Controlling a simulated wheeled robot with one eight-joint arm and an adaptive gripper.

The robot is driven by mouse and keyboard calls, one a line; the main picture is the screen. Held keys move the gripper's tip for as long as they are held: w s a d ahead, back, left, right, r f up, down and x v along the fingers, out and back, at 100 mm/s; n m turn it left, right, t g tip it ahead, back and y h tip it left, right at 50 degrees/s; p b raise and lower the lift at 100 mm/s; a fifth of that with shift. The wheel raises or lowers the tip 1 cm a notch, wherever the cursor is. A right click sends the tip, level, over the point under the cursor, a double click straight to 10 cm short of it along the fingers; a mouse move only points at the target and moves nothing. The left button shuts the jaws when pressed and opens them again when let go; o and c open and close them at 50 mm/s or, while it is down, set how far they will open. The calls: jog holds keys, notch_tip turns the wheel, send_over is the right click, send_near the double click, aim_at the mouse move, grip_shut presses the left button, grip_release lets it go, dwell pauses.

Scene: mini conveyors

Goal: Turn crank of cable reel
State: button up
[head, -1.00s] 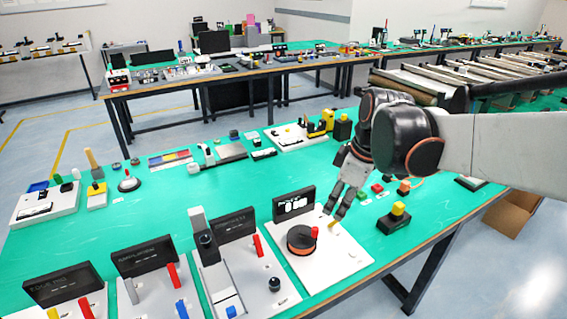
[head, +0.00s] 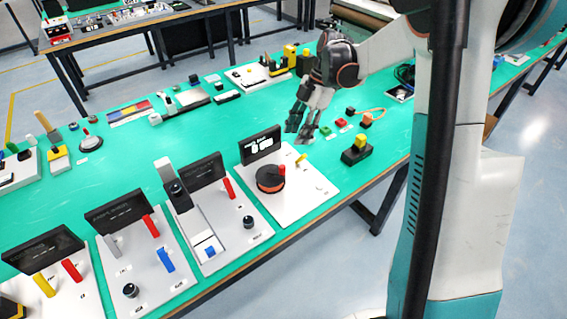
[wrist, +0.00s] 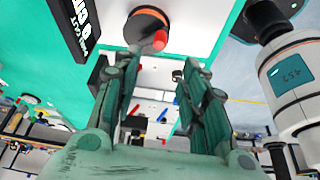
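The cable reel (head: 269,182) is a black and orange drum with a red crank knob (head: 282,169). It sits on a white board (head: 297,207) with a black display (head: 260,145) behind it. My gripper (head: 297,138) hangs behind and to the right of the reel in the head view, fingers pointing down, apart from the crank. In the wrist view the gripper (wrist: 161,62) has its two fingers spread with nothing between them. The reel (wrist: 146,24) and red knob (wrist: 160,40) show beyond the fingertips, near the top.
A yellow-topped black block (head: 356,150) stands to the right of the board. Small red and green buttons (head: 340,123) lie behind it. Boards with levers (head: 207,225) line the front edge to the left.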

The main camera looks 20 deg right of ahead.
aim_at(283, 166)
jog(key=b+x, duration=0.4)
jog(key=x, duration=0.8)
jog(key=shift+s+f, duration=0.1)
jog(key=shift+f, duration=0.3)
grip_shut()
